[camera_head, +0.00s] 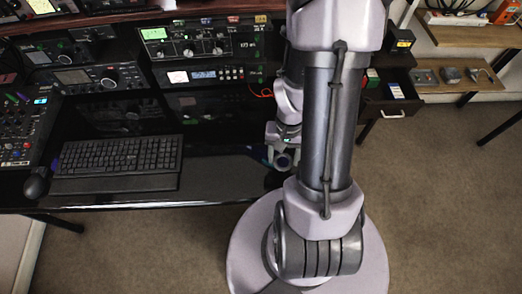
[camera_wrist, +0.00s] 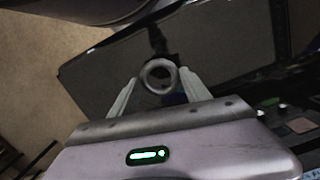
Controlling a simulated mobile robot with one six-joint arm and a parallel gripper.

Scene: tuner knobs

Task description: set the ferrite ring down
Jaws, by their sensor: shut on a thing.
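The ferrite ring (camera_wrist: 160,91) is a grey ring with an open hole, held between the fingertips of my gripper (camera_wrist: 160,79) in the wrist view. One pale finger is on each side of it, and the hole faces the camera. In the head view a small grey ring (camera_head: 282,168) shows beside my arm, in front of the dark desk (camera_head: 225,178).
A keyboard (camera_head: 118,160) and a mouse (camera_head: 36,184) lie on the desk at the left. Radio sets (camera_head: 205,40) stand along the back. An open drawer (camera_head: 393,108) is at the right.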

